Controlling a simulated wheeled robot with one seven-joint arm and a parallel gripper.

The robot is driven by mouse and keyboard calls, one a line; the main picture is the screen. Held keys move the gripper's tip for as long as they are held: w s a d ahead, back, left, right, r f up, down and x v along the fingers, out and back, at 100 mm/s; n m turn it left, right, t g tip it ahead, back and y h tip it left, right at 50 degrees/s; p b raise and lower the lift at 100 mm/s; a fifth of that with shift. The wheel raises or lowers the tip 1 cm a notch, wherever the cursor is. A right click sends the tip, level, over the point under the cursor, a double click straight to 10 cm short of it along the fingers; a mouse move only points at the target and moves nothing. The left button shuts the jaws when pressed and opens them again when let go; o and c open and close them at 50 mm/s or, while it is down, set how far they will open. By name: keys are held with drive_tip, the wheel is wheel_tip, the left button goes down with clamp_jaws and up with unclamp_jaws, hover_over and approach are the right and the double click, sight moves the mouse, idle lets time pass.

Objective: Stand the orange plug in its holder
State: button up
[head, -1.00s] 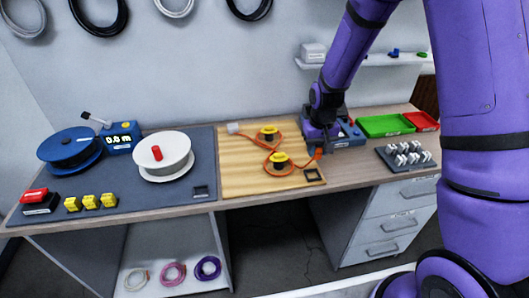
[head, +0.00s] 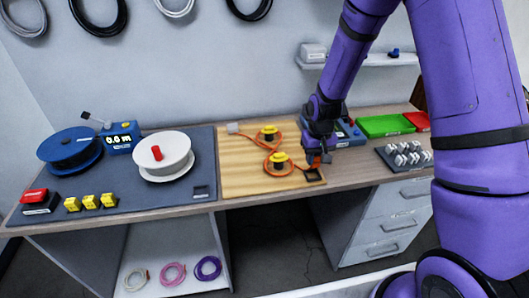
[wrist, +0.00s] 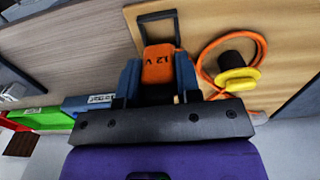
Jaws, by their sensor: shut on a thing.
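The orange plug (wrist: 157,66), marked "12 V", is gripped between the two blue fingers of my gripper (wrist: 159,82) in the wrist view. In the head view the plug (head: 313,164) shows small below my gripper (head: 318,157), at the near right corner of the wooden board. The holder is a dark square frame (head: 315,176) on that corner. It also shows in the wrist view (wrist: 174,22), just beyond the plug, which overlaps its near side. I cannot tell whether the plug touches the holder. An orange cable (head: 296,169) runs from the plug.
The cable winds around two yellow-and-black posts (head: 269,133) (head: 279,160) on the wooden board (head: 240,180). A blue box (head: 347,135), a green tray (head: 386,125) and a rack of pale pieces (head: 404,154) stand to the right. A white spool (head: 163,156) is left.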

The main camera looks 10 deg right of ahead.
drive_tip(key=shift+f, duration=0.15)
idle(0.3)
drive_tip(key=shift+f, duration=1.25)
drive_tip(key=shift+f, duration=1)
idle(0.8)
drive_tip(key=o, duration=1)
drive_tip(key=shift+r, duration=4)
drive_tip(key=shift+r, duration=0.1)
